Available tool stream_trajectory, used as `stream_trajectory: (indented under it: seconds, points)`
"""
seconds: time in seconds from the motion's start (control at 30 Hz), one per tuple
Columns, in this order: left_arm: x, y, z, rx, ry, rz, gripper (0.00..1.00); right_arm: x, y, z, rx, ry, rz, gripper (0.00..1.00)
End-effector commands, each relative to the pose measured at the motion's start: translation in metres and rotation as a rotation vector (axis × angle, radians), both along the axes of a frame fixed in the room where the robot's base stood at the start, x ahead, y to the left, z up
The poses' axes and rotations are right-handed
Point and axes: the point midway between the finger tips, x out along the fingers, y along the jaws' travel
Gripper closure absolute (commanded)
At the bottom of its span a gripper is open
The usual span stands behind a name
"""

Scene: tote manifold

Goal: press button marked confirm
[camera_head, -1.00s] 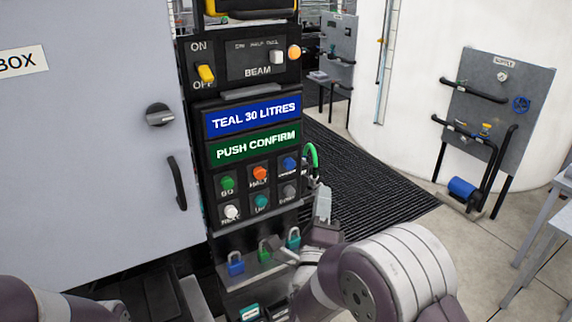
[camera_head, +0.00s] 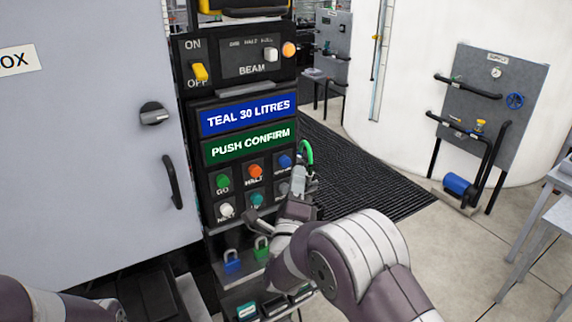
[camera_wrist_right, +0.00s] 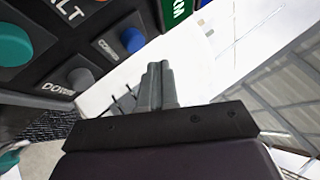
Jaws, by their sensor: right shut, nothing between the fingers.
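The button panel on the dark column holds two rows of buttons. The blue button (camera_head: 284,161) is at the right of the top row; its label is too small to read. It also shows in the right wrist view (camera_wrist_right: 132,40), beside a partly legible label that seems to start with "CON". My right gripper (camera_head: 298,175) is shut and empty, just right of and below the blue button, apart from it in the wrist view. Its fingers also show in the wrist view (camera_wrist_right: 157,85). My left gripper is out of view.
A green sign (camera_head: 250,142) reads PUSH CONFIRM. The grey button (camera_head: 283,188), labelled DOWN in the wrist view, is close to my right fingers. Green (camera_head: 222,181), orange (camera_head: 255,171), white (camera_head: 227,210) and teal (camera_head: 257,199) buttons sit left. A green hose (camera_head: 308,152) curves beside the panel.

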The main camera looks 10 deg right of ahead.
Motion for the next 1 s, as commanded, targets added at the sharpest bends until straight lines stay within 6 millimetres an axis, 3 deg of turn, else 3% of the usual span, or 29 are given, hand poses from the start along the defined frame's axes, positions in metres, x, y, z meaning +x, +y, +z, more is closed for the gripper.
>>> stream_trajectory:
  seconds: [0.03,0.23,1.0]
  points:
    - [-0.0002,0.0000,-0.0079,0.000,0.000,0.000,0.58,0.0042,0.0015,-0.0045,0.002,-0.002,0.001,1.00]
    - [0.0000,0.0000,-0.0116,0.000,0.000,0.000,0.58,0.0131,0.0048,-0.0018,0.000,0.001,0.000,1.00]
    - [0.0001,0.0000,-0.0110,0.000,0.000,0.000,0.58,0.0135,0.0050,-0.0004,0.000,0.001,0.001,1.00]
